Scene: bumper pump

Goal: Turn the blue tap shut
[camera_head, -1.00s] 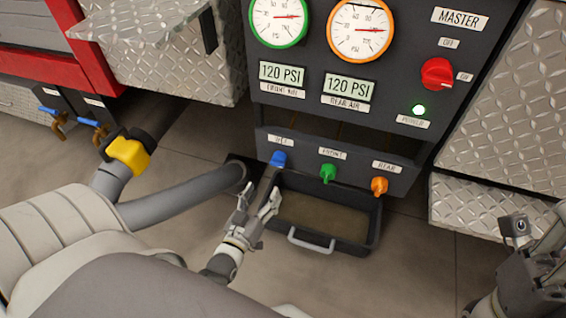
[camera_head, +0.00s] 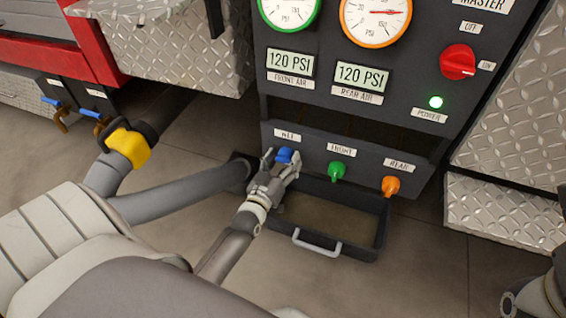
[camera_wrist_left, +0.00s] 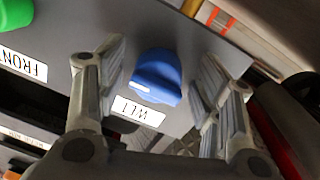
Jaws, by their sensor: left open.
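The blue tap (camera_head: 284,155) sits at the left end of the row of taps on the lower panel, under a white label reading WET. In the left wrist view the blue tap (camera_wrist_left: 156,77) lies between the two open fingers, with a gap on either side. My left gripper (camera_head: 280,164) is open right in front of the tap, its fingers on both sides of it. The gripper fingers (camera_wrist_left: 160,85) do not appear to touch the tap. My right arm shows at the lower right edge, but its fingers cannot be made out.
The green tap (camera_head: 336,170) and orange tap (camera_head: 390,185) are to the right on the same panel. A black tray (camera_head: 375,222) with a grey handle is below. A grey hose (camera_head: 180,194) runs in from the left. The red master knob (camera_head: 458,62) is higher up.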

